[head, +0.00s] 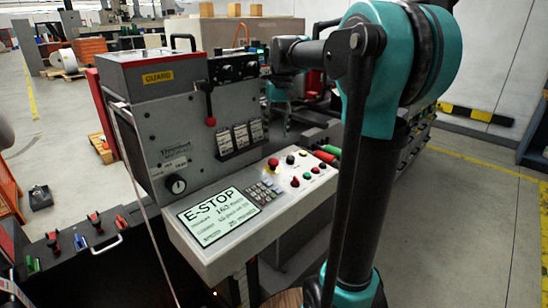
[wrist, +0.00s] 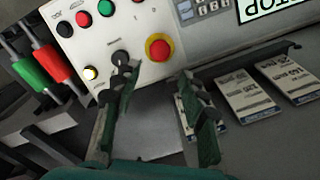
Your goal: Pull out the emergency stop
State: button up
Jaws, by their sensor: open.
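The emergency stop, a red mushroom button on a yellow base (head: 273,163), sits on the sloped white control panel (head: 213,267), right of the keypad. In the wrist view the emergency stop (wrist: 159,47) is at upper middle, just beyond the fingertips and roughly between their lines. My gripper (wrist: 155,74) is open, with nothing between its two dark green fingers. The left finger's tip overlaps a black knob in the picture; I cannot tell whether they touch. The panel display (head: 221,212) reads E-STOP.
Red, green, black and white buttons surround the emergency stop, with a keypad (head: 264,193) beside it. Printed labels (wrist: 247,98) lie on the grey machine face near the right finger. Red and green cylinders (wrist: 52,62) stick out at the panel's end.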

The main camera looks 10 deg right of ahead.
aim_at(274, 161)
jog(key=f, duration=0.6)
jog(key=a+f, duration=0.1)
jog(key=f, duration=0.3)
jog(key=shift+f, duration=0.1)
jog(key=shift+c, duration=0.4)
grip_shut()
